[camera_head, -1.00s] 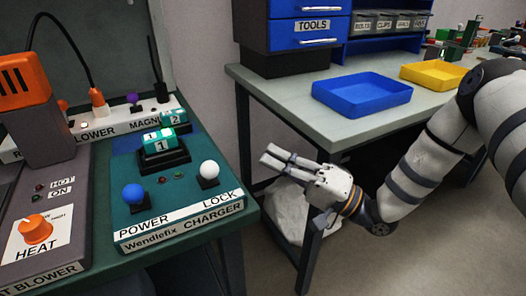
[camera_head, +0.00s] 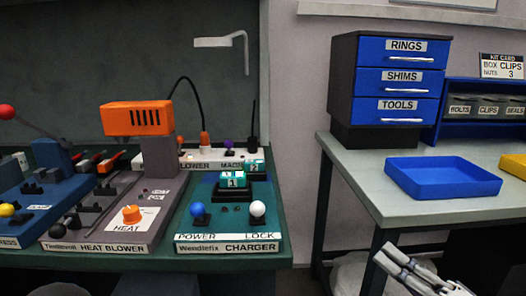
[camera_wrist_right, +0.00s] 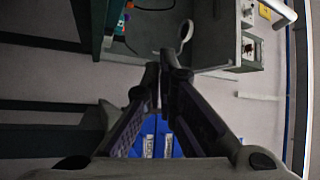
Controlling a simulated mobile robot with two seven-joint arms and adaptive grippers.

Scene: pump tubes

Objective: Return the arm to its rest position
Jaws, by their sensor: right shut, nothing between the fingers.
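My right gripper (camera_head: 388,262) shows at the bottom right of the head view, in front of the right-hand table, apart from everything on it. Its fingers are together and hold nothing. In the right wrist view the same gripper (camera_wrist_right: 163,62) has its two fingertips close together in the middle, with nothing between them. Most of the right arm is below the picture edge in the head view. My left gripper is not in view.
The right-hand table (camera_head: 375,190) bears a blue tray (camera_head: 443,178) and a blue drawer unit (camera_head: 395,80). The left-hand bench (camera_head: 285,225) carries the charger (camera_head: 228,246) and the orange-topped heat blower (camera_head: 137,118). A gap of floor separates the two.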

